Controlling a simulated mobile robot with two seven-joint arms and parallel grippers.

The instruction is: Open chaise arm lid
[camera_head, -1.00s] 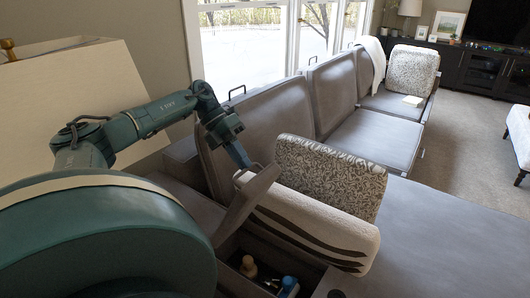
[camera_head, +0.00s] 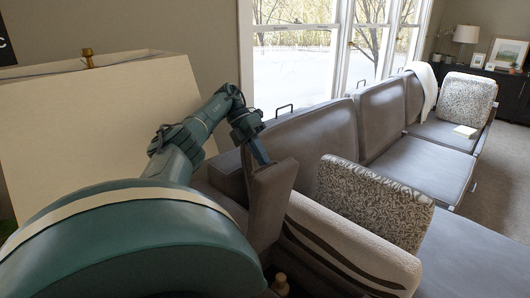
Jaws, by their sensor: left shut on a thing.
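The chaise arm lid (camera_head: 269,208) is a grey panel standing steeply raised, close to upright, at the near end of the grey sofa. My left gripper (camera_head: 262,158) is shut on its upper edge. The open storage compartment below the lid shows only partly at the bottom edge of the view. My own body hides much of it. My right gripper is not in view.
A striped cream blanket (camera_head: 350,245) and a patterned pillow (camera_head: 375,200) lie right beside the lid. A small wooden-topped object (camera_head: 281,283) shows in the compartment. A large cream lampshade (camera_head: 95,125) stands left behind my arm. Windows are behind the sofa.

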